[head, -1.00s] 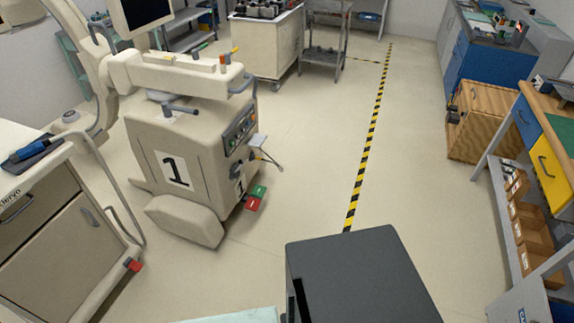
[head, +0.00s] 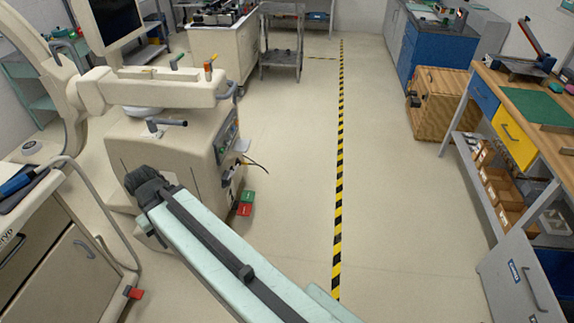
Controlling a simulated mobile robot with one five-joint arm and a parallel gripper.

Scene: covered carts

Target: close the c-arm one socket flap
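The C-arm one cart (head: 190,150) is a beige cabinet on the left, under a horizontal arm and a monitor. On its right side, below the coloured control panel, a small pale socket flap (head: 242,145) sticks out and looks open. A thin dark cable (head: 257,163) hangs just below it. My mint-and-black arm reaches from the bottom right towards the cart. Its dark end, my gripper (head: 148,184), is in front of the cart's front face, left of the flap and apart from it. The fingers are not clear. My arm hides the cart's number label.
Red and green pedals (head: 245,204) stand on the floor by the cart. A beige drawer cart (head: 60,260) is at the left edge. A black-and-yellow floor stripe (head: 340,170) runs down open floor. A wooden crate (head: 440,100) and a workbench (head: 540,100) are on the right.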

